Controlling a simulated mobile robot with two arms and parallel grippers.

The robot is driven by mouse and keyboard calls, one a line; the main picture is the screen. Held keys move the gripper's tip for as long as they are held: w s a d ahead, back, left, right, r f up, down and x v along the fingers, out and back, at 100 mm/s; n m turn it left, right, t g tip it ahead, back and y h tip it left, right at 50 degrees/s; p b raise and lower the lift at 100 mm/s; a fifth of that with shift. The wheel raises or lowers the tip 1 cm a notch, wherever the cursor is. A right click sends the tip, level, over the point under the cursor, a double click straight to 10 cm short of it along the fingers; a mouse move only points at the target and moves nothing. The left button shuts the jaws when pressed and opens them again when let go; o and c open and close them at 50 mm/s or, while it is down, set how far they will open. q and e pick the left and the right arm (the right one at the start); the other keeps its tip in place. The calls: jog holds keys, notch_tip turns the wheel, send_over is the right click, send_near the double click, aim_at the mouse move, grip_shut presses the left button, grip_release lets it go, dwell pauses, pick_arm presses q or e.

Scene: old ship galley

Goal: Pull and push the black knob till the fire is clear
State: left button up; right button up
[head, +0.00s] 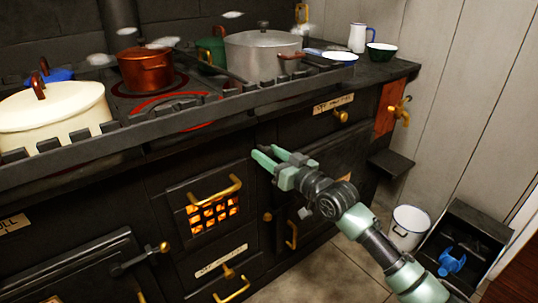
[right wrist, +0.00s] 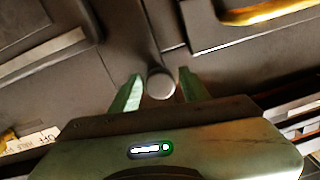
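The black knob (right wrist: 161,84) shows in the right wrist view as a short round rod with a grey end, standing out from the dark stove front. My right gripper (right wrist: 159,76) is open, with one green finger on each side of the knob and narrow gaps between. In the head view my right gripper (head: 267,154) is at the stove front, right of and above the fire door; the knob is hard to make out there. The fire (head: 213,212) glows orange behind dark bars, under a brass handle (head: 215,190). My left gripper is not in view.
Pots stand on the stove top behind a raised rail (head: 200,107), among them a cream pot (head: 55,112), a copper pot (head: 146,72) and a large grey pot (head: 262,55). Whitish puffs hang above. A white bucket (head: 408,228) and a dark bin (head: 462,250) stand on the floor right.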

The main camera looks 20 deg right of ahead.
grip_shut()
dwell(1.2)
